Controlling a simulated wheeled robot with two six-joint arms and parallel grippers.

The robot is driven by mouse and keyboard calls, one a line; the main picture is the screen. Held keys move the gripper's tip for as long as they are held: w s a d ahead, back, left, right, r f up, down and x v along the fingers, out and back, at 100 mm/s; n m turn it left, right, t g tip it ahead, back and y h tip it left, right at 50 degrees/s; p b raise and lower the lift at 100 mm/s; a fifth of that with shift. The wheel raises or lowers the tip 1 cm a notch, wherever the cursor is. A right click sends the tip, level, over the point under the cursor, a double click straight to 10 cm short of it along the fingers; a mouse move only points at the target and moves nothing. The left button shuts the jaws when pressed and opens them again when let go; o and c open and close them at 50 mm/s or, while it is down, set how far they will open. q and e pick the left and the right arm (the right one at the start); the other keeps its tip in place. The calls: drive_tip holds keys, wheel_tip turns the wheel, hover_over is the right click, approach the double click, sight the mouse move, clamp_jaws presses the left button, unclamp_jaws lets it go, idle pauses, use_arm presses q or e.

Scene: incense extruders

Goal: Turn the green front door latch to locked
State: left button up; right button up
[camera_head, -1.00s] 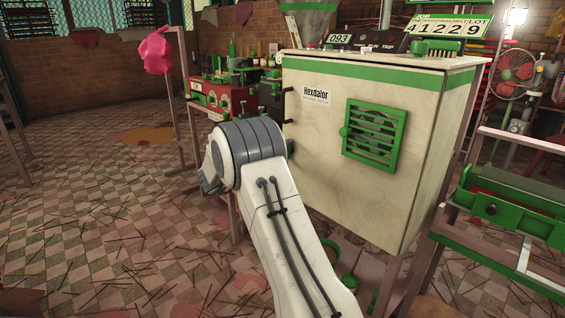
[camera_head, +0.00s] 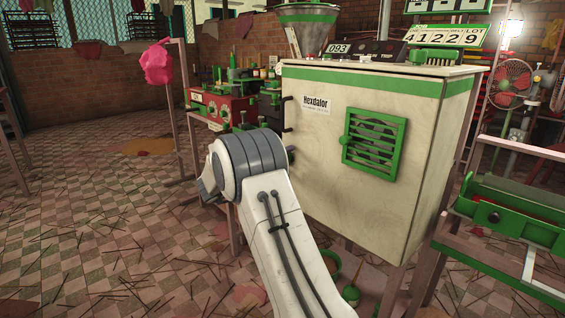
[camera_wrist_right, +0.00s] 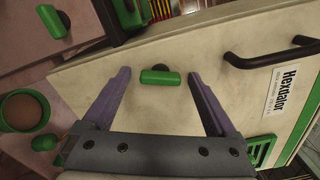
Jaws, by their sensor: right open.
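The green latch (camera_wrist_right: 161,77) is a small bar on a dark round pivot on the cream cabinet door. In the right wrist view it lies level across the picture, roughly crosswise to the Hexdalor lettering. My right gripper (camera_wrist_right: 157,88) is open, with one finger on each side of the latch and clear gaps to both. I cannot tell the depth left between fingertips and door. In the head view my right arm hides the latch and most of the gripper. The cabinet (camera_head: 340,190) stands in front of me, its door closed. My left gripper is not in view.
A black door handle (camera_wrist_right: 270,58) sits to the right of the latch in the wrist view. The door has a green slatted vent (camera_head: 375,145). A green-railed frame (camera_head: 512,220) stands at the right. Checkered floor with scattered sticks is at the left.

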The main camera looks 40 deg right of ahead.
drive_tip(key=a+p, duration=0.2)
drive_tip(key=a, duration=0.8)
drive_tip(key=shift+s+a, duration=0.25)
drive_tip(key=shift+s, duration=0.15)
drive_tip(key=shift+w, duration=0.1)
